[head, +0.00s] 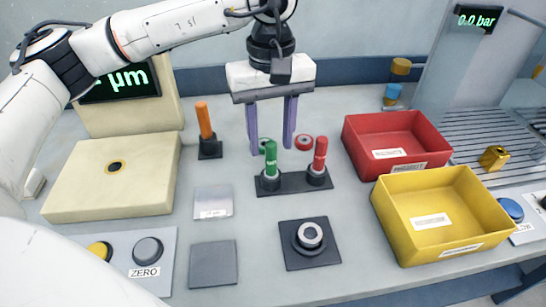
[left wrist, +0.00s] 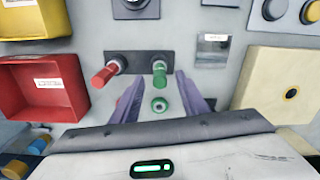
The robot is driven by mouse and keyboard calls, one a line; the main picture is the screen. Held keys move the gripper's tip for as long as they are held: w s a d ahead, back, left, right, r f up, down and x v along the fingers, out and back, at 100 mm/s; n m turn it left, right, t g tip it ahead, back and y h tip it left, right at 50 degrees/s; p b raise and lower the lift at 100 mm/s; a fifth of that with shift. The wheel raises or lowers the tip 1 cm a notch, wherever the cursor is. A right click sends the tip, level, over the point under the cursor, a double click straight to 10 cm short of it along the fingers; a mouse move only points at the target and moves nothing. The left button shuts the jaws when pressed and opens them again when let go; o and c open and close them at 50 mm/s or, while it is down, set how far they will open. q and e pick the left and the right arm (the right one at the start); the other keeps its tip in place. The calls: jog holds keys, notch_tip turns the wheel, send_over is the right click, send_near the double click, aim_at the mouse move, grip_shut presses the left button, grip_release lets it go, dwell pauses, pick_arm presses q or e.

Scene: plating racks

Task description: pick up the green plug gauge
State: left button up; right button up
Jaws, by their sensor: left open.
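The green plug gauge (head: 271,157) stands upright in the left socket of a dark two-place holder (head: 294,184); it also shows in the left wrist view (left wrist: 159,76). A red plug gauge (head: 320,155) stands in the right socket. My left gripper (head: 270,150) is open and empty, pointing down, with its two purple fingers just behind and above the green gauge. In the left wrist view the fingertips (left wrist: 161,76) appear on either side of the green gauge, without visible contact. My right gripper is not in view.
A small green ring (left wrist: 159,105) and a red ring (head: 304,142) lie behind the holder. An orange-handled gauge (head: 205,122) stands to the left. A red bin (head: 352,150) and a yellow bin (head: 385,215) are to the right. A dark pad with a ring (head: 310,240) lies in front.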

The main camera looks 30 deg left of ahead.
aim_at(271, 159)
pick_arm(q)
jog(key=shift+w+a+f+p, duration=0.1)
jog(key=shift+f+p, duration=0.55)
jog(key=shift+f, duration=2.45)
grip_shut()
jog(key=r, duration=0.6)
jog(key=r+b, duration=0.1)
jog(key=r, duration=0.2)
jog(key=shift+d+r, duration=0.25)
jog(key=shift+r, duration=0.1)
jog(key=s+d+r+n+p, duration=0.1)
jog(key=s+d+r+n, duration=0.1)
jog(key=s+d+n, duration=0.6)
jog(key=shift+s+d+n, duration=0.25)
jog(key=shift+d+n, duration=1.75)
jog(key=shift+d, duration=0.15)
